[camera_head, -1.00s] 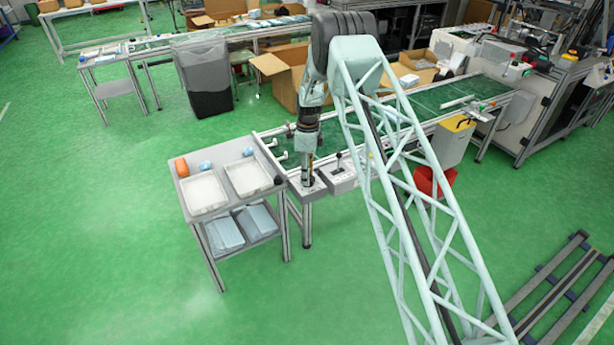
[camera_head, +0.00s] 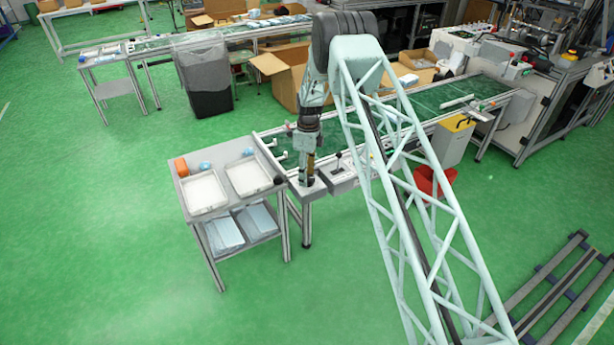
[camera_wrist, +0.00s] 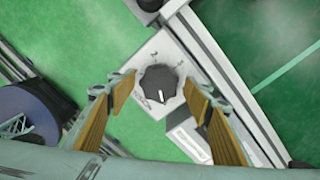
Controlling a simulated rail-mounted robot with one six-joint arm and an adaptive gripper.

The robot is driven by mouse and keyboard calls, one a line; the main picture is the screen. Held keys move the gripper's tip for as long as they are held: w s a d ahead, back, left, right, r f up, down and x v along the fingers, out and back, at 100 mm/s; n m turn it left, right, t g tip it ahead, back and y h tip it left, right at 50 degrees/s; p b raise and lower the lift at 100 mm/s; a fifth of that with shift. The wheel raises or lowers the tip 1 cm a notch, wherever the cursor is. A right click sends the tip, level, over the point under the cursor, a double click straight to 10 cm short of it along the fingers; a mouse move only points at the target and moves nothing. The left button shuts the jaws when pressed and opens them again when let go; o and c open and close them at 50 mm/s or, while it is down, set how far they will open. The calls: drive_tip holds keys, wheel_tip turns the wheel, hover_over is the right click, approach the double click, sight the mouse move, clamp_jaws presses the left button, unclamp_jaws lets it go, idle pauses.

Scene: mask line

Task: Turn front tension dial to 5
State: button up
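The front tension dial (camera_wrist: 157,82) is a black ridged knob with a white pointer line on a grey panel (camera_wrist: 140,95). In the wrist view its pointer faces down in the picture. Printed marks surround it, but I cannot read them all. My gripper (camera_wrist: 155,92) is open, with one yellow-padded finger on each side of the dial. Gaps show between the pads and the knob. In the head view my gripper (camera_head: 306,184) points down over the small box at the conveyor's near corner, and the dial is hidden.
A control box (camera_head: 342,178) with a lever stands to the right of my gripper. A metal cart (camera_head: 222,209) with white trays stands to the left. The green conveyor (camera_head: 432,98) runs behind.

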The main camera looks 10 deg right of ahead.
drive_tip(key=shift+r, duration=0.15)
wheel_tip(320, 180, up, 12)
drive_tip(key=shift+w+d, duration=0.2)
drive_tip(key=shift+w, duration=0.05)
idle(0.7)
idle(0.5)
